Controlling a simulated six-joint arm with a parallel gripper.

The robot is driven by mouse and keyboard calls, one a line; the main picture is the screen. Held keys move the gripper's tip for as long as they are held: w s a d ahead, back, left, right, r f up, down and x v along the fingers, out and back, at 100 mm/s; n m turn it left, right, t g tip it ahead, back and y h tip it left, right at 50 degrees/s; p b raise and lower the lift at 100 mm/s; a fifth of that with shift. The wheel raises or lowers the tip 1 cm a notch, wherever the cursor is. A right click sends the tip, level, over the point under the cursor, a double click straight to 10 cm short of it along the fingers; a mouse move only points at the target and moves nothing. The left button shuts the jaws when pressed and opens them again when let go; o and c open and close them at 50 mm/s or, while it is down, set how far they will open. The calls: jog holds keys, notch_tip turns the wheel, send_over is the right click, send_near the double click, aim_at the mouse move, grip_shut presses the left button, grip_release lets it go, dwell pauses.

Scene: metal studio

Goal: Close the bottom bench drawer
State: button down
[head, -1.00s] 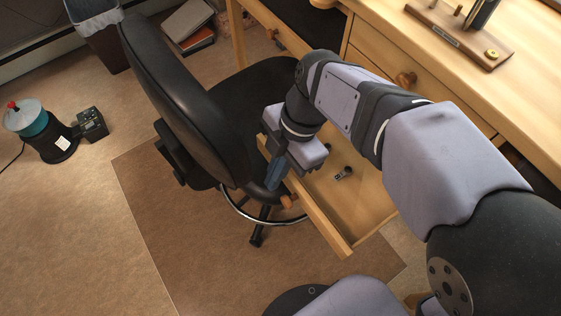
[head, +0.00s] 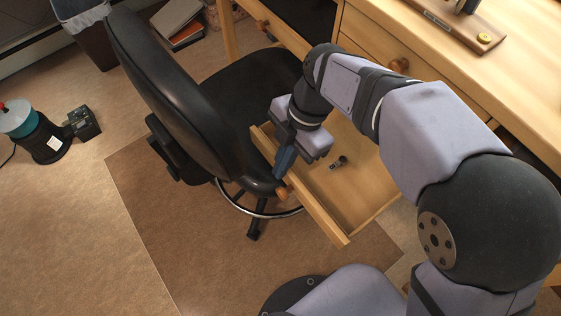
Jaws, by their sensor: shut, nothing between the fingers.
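The bottom bench drawer (head: 328,222) is pulled out from the wooden bench in the head view, showing its pale inside and front panel. Its round wooden knob (head: 282,193) sits on the outer face of the front panel. A small dark and metallic item (head: 338,163) lies on the drawer floor. My gripper (head: 283,163) is shut and empty, pointing down at the drawer's front panel close to the knob. I cannot tell whether it touches the panel. My arm hides part of the drawer's right and back side.
A black office chair (head: 176,92) stands close against the drawer's left. The upper drawer (head: 378,58) looks shut. A wooden stand (head: 440,22) is on the bench top (head: 535,95). A teal and black device (head: 33,133) is on the floor.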

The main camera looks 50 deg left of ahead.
jog(key=p, duration=0.3)
send_near(298, 169)
jog(key=shift+w+f, duration=0.25)
jog(key=shift+f, duration=0.5)
jog(key=shift+s, duration=0.1)
jog(key=shift+s, duration=0.55)
jog(key=s, duration=0.2)
jog(key=shift+s+b, duration=0.3)
jog(key=shift+b, duration=0.05)
jog(key=p+v, duration=0.1)
jog(key=v, duration=0.9)
jog(key=shift+p, duration=0.35)
jog(key=shift+p, duration=0.3)
